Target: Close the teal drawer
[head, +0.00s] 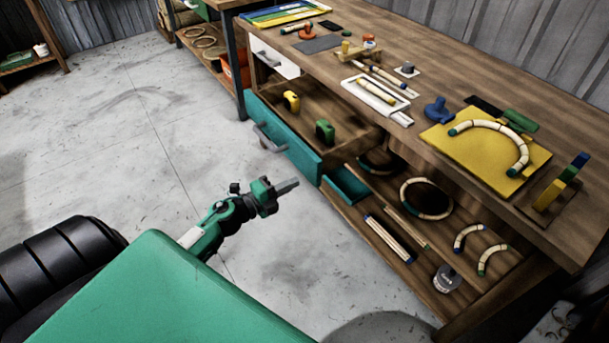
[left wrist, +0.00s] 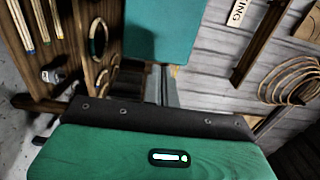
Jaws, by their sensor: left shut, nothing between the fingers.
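The teal drawer (head: 290,142) stands pulled out from the left part of the workbench. Its grey bar handle (head: 268,139) is on the front face. A yellow piece (head: 291,100) and a green piece (head: 325,131) stand inside it. My left gripper (head: 288,187) is shut and empty, in front of the drawer and apart from it, nearer to me than the handle. In the left wrist view its fingers (left wrist: 167,88) point at a flat panel of the drawer's teal colour. My right gripper is in neither view.
The wooden bench (head: 440,90) carries several tools and a bent rattan arc on a yellow board (head: 470,158). A small teal tray (head: 346,185) and rattan pieces lie on the lower shelf (head: 385,258). The concrete floor (head: 150,130) left of the drawer is clear.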

